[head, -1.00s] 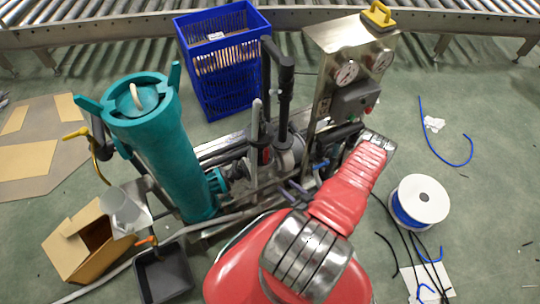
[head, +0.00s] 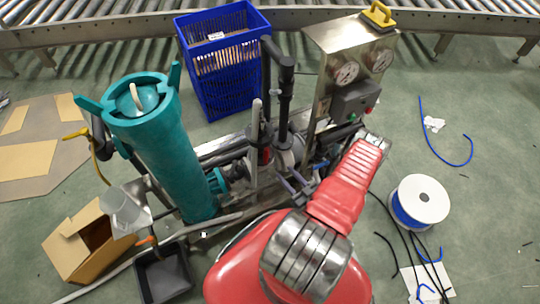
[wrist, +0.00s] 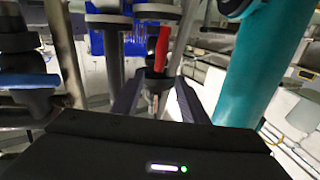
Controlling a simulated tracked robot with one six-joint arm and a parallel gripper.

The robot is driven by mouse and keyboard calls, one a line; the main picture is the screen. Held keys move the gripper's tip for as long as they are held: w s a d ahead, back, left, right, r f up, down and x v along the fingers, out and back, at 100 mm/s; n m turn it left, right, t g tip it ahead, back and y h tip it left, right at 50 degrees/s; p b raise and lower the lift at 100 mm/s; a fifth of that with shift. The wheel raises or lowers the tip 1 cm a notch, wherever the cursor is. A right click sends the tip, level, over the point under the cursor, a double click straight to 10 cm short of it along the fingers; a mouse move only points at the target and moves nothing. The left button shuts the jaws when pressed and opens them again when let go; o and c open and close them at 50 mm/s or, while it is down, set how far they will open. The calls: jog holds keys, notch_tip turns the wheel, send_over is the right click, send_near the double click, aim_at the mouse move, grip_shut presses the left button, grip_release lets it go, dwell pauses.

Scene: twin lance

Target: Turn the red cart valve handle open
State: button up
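The red valve handle (wrist: 162,48) stands upright in the wrist view, beyond my fingertips and roughly in line with the gap between them. In the head view a small red part (head: 266,155), apparently this handle, shows low among the dark pipes of the cart. My gripper (wrist: 157,98) is open, with its two dark fingers apart and a gap to the handle. In the head view my red arm reaches over the cart's right side and hides much of the gripper. I cannot tell the exact distance to the handle.
A teal vessel (head: 165,150) stands left of the valve. Dark vertical pipes (head: 285,100) and the gauge panel (head: 352,88) rise close by. A blue crate (head: 222,65) stands behind. A cable spool (head: 420,202), open box (head: 85,240) and black bin (head: 163,274) sit on the floor.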

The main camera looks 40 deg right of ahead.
aim_at(268, 154)
jog(key=shift+w+d, duration=0.2)
jog(key=shift+w, duration=1.9)
jog(key=shift+w+d, duration=0.15)
jog(key=shift+w, duration=2)
jog(key=shift+w+d, duration=0.2)
jog(key=shift+w, duration=1.9)
jog(key=shift+c, duration=0.4)
grip_shut()
jog(key=shift+a+n, duration=0.1)
jog(key=shift+n, duration=0.3)
jog(key=shift+o, duration=0.4)
grip_release()
